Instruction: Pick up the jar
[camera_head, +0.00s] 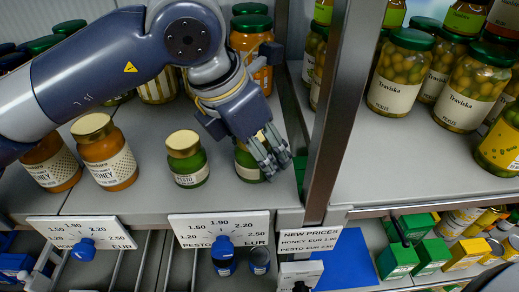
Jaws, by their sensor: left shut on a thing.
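My left arm comes in from the left above the shelf. My left gripper (266,155) is shut on a green jar (246,172) with a pale label, at the right end of the shelf. The gripper covers the upper and right parts of this jar. I cannot tell whether its base touches the shelf. A second green jar (187,163), labelled Pesto with a gold lid, stands upright to the left of it, apart from the gripper. My right gripper is not in view.
Orange honey jars (106,155) stand at the left. A metal post (336,100) rises close to the right of my gripper. A price sign (219,230) hangs on the front edge. Bare shelf (150,125) lies behind the pesto jar.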

